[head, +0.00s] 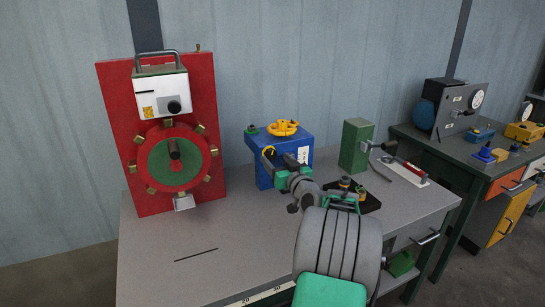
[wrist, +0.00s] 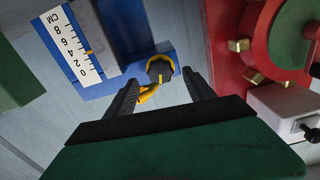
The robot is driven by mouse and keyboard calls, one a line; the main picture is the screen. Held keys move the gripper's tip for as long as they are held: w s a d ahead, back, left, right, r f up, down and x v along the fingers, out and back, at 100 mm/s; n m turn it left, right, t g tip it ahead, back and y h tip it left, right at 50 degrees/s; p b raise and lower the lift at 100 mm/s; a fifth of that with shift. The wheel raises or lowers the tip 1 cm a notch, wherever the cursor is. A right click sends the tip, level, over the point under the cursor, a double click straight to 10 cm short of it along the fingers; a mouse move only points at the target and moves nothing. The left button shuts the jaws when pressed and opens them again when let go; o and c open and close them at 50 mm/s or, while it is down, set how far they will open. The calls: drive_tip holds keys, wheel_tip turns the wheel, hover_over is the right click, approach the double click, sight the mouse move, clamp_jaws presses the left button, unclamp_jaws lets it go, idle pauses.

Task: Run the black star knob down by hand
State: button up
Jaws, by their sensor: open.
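A dark round knob with a yellow edge (wrist: 160,66) sits on the blue box (wrist: 120,75) in the wrist view; its star shape is not clear. In the head view, a yellow-rimmed dark round piece (head: 269,151) shows at the front upper left of the blue box (head: 264,173), partly behind my gripper. My gripper (head: 279,158) is open and points at this face. In the wrist view the knob appears between the spread fingertips (wrist: 160,79), with nothing gripped. I cannot tell how far the fingertips are from it.
A yellow handwheel (head: 284,128) and a green knob (head: 251,129) top the blue box. A red panel (head: 114,110) stands left, a green block (head: 355,146) right. A black plate (head: 370,203) with small studs lies near my arm.

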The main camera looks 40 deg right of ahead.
sight(272, 154)
drive_tip(key=x, duration=0.3)
drive_tip(key=shift+w, duration=0.25)
drive_tip(key=shift+c, duration=0.2)
drive_tip(key=c, duration=1.3)
drive_tip(key=shift+d+f+m+b, duration=0.1)
drive_tip(key=shift+m+b, duration=0.4)
drive_tip(key=shift+m, duration=0.4)
drive_tip(key=m, duration=0.3)
drive_tip(key=shift+m, duration=0.4)
